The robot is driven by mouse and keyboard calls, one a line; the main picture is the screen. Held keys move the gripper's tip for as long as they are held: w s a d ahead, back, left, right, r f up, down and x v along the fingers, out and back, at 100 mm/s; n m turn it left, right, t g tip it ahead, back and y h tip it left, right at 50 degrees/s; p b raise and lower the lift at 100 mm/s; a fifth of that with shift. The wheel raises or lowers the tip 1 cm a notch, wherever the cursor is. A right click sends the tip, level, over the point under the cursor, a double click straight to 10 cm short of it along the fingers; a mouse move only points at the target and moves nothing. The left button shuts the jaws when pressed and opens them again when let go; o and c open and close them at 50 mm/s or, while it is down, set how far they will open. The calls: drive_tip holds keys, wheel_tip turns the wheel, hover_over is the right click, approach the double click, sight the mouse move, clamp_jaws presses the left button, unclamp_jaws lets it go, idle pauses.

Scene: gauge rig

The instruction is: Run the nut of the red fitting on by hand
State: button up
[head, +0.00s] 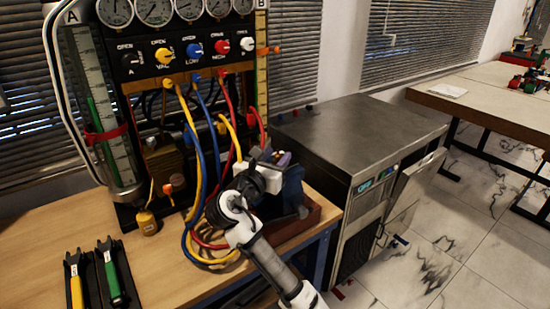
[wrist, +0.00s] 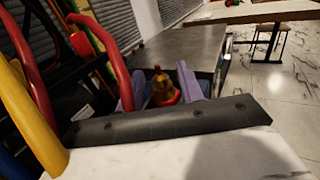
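In the wrist view a brass fitting with a red collar (wrist: 163,90) shows between the two lavender fingers of my gripper (wrist: 160,88). The fingers stand apart, with a visible gap on the fitting's left; on its right I cannot tell whether finger and fitting touch. In the head view my gripper (head: 282,158) is at the right of the gauge rig, above a red-brown base, and the fitting is hidden there. Red hoses (head: 229,105) hang from the rig; a thick red hose also shows at left in the wrist view (wrist: 92,40). Thread engagement cannot be seen.
The gauge panel (head: 190,52) carries several dials and coloured knobs. Yellow (head: 187,105) and blue hoses (head: 211,130) loop close to my gripper's left. Two tools (head: 108,270) lie on the wooden bench (head: 165,275). A grey-topped cabinet (head: 350,130) stands at the right.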

drive_tip(key=b+v, duration=0.2)
drive_tip(key=v, duration=1.1)
drive_tip(key=shift+s+a+b, duration=0.25)
drive_tip(key=shift+s+b, duration=0.1)
